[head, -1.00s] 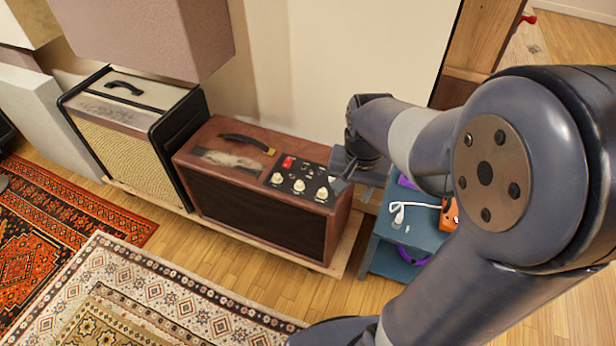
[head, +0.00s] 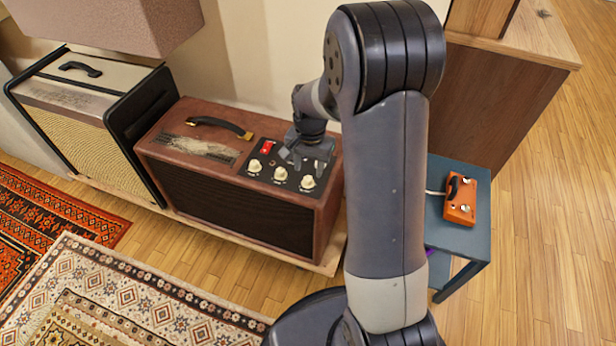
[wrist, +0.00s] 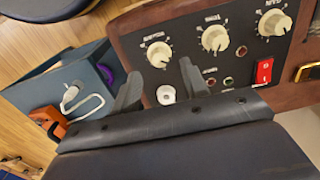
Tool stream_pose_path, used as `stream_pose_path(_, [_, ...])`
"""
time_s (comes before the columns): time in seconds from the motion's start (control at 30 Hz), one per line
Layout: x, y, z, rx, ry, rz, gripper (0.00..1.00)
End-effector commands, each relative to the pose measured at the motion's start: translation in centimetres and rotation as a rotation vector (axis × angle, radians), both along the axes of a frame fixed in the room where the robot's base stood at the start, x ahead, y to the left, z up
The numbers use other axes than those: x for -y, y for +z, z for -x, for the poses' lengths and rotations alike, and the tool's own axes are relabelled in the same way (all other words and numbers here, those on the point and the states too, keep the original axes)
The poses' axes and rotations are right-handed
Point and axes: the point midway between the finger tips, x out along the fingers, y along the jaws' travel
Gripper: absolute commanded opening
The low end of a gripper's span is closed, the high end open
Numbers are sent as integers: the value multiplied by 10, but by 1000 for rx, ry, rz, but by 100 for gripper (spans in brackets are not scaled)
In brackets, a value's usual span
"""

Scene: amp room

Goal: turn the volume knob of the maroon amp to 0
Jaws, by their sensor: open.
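The maroon amp (head: 235,215) stands on a low wooden platform. Its black top panel carries three cream knobs in a row: left (head: 254,166), middle (head: 280,173) and right (head: 307,182). In the wrist view the row is reversed: one knob (wrist: 159,54), the middle one (wrist: 215,38) and another (wrist: 274,22). Their labels are too small to read surely, so I cannot tell which is volume. My gripper (wrist: 160,68) is open and empty over the panel, its fingers either side of a small white part (wrist: 166,94) and pointing toward the knob beside the panel's end. I see no contact.
A red switch (wrist: 264,70) sits on the panel. A tan amp (head: 85,120) stands to the left. A blue stand (head: 455,235) with an orange pedal (head: 463,200) is at the right. A large padded box (head: 110,22) overhangs the upper left. Patterned rugs lie in front.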

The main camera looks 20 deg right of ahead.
Motion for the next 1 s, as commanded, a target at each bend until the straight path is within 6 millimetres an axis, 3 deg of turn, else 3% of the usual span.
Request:
stream_pose_path(0.03, [0, -12, 0, -2, 0, 0, 43])
stream_pose_path(0.2, [-1, -32, 0, -2, 1, 0, 43])
stream_pose_path(0.6, [-1, -38, 0, 0, 1, 0, 43])
stream_pose_path(1.0, [-1, -38, 0, 0, 1, 0, 11])
